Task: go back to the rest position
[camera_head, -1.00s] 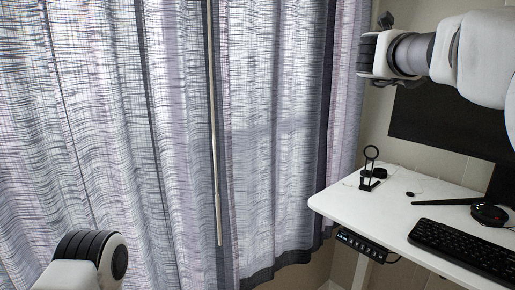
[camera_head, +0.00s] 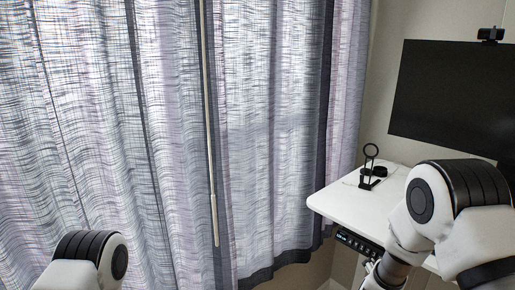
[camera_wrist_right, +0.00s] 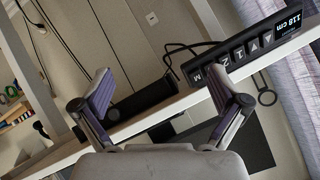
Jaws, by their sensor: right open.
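My right gripper (camera_wrist_right: 162,95) is open and empty in the right wrist view, with its two fingers spread wide apart. Past the fingers are the desk's edge and its height control panel (camera_wrist_right: 245,52), which reads 118 cm. In the head view my right arm is bent low in front of the white desk (camera_head: 338,200), and its gripper cannot be made out clearly there. Only a link of my left arm shows at the bottom left of the head view. My left gripper is out of view.
A black stand (camera_head: 370,165) is on the desk's far left corner. A dark monitor (camera_head: 450,100) with a webcam (camera_head: 490,34) on top is behind. Curtains (camera_head: 270,130) fill the left and middle. Cables (camera_wrist_right: 190,58) hang by the panel.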

